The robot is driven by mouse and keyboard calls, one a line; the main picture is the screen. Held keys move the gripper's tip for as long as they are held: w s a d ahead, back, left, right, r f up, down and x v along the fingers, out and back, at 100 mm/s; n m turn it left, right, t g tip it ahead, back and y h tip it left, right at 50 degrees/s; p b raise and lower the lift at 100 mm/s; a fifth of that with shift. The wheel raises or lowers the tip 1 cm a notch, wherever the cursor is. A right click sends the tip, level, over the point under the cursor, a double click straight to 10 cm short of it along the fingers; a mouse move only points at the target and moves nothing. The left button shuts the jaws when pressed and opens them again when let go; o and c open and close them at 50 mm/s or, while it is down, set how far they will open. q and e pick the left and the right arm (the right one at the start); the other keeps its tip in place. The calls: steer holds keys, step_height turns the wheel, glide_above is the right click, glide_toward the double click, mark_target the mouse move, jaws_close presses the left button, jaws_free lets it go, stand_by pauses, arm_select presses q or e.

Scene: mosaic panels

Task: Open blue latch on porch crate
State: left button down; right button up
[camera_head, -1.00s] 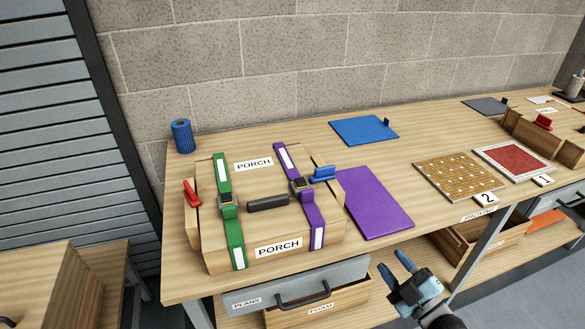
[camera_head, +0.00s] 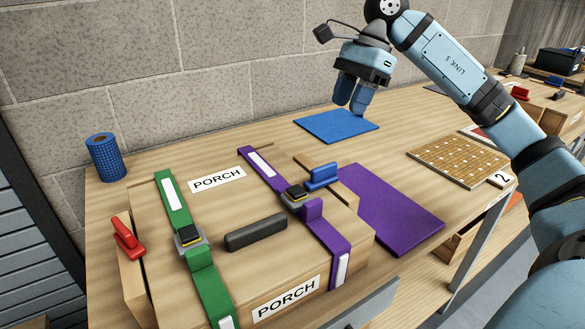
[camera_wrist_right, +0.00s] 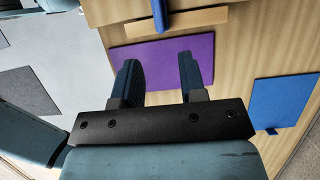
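The porch crate (camera_head: 228,205) is closed on the bench, with a green strap (camera_head: 205,278) and a purple strap (camera_head: 330,238) buckled over its lid. The blue latch (camera_head: 322,177) stands out on the crate's right side; in the right wrist view it appears at the top edge (camera_wrist_right: 159,16). A red latch (camera_head: 127,236) is on the opposite side. My right gripper (camera_head: 350,108) is open and empty, pointing down above the blue mat, behind and right of the latch and apart from it. Its spread fingers also show in the right wrist view (camera_wrist_right: 160,75). My left gripper is out of view.
A purple mat (camera_head: 395,215) lies right of the crate and a blue mat (camera_head: 337,126) behind it. A blue mesh cylinder (camera_head: 105,158) stands at the back left near the block wall. A tan grid panel (camera_head: 458,162) lies farther right.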

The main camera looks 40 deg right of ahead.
mark_target(325, 165)
steer(key=b+x, duration=0.2)
steer(key=x, duration=1.1)
steer(key=shift+f, duration=0.25)
steer(key=shift+s, duration=0.1)
jaws_close()
